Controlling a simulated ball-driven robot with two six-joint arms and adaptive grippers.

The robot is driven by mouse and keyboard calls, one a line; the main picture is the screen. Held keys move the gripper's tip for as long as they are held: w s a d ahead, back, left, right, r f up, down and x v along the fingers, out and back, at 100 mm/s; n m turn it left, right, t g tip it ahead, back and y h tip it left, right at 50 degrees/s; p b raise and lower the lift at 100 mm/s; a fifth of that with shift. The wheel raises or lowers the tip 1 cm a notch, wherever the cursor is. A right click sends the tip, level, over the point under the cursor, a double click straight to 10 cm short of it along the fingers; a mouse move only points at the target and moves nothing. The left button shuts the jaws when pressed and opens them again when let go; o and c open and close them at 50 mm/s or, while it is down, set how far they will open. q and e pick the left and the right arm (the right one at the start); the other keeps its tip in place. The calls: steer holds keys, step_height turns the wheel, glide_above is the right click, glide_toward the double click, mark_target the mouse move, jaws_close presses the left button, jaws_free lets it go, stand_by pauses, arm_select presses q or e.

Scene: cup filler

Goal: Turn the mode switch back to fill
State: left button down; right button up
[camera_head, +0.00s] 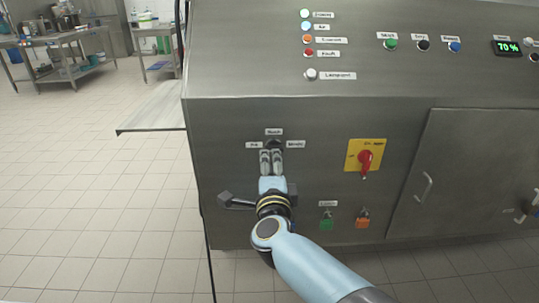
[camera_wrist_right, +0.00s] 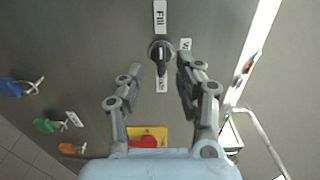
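The mode switch is a round black knob (camera_wrist_right: 160,50) on the steel panel, with a raised grip bar lying vertically in the wrist view. A FILL label (camera_wrist_right: 160,15) is above it there, another label is to its right, and one below is partly covered by the bar. The bar lies along the line between FILL and the lower label; I cannot surely tell which end points. My right gripper (camera_head: 271,155) is open in front of the switch; its fingers (camera_wrist_right: 160,66) are on either side of the knob, apparently apart from it. My left gripper is out of view.
A yellow plate with a red rotary switch (camera_head: 366,159) is right of the mode switch. A green padlock-like item (camera_head: 327,224) and an orange one (camera_head: 362,217) hang below. A metal shelf (camera_head: 152,118) juts out left.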

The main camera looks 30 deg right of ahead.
steer(key=v, duration=0.6)
steer(key=shift+s, duration=0.1)
steer(key=s+f+n+g+y+b, duration=0.1)
steer(key=s+f+n+y, duration=0.2)
steer(key=s+f+n, duration=0.5)
steer(key=s+f+n+g+y+b, duration=0.1)
steer(key=s+f+g+y, duration=0.15)
steer(key=f, duration=0.95)
steer(key=s+f+n+g+y+b, duration=0.1)
steer(key=s+f+n+y, duration=0.1)
steer(key=s+f+n, duration=0.6)
steer(key=s+f+n+g, duration=0.2)
steer(key=s+f, duration=0.3)
steer(key=s, duration=0.4)
steer(key=s+d+f+n+g+y, duration=0.1)
steer(key=s+f+n+g, duration=0.2)
steer(key=s+f, duration=0.3)
steer(key=s+d+f+n+g, duration=0.1)
steer(key=s+f+g, duration=0.4)
steer(key=s, duration=0.7)
steer(key=shift+s+f+n, duration=0.3)
steer(key=shift+f+n, duration=0.2)
steer(key=shift+n, duration=0.2)
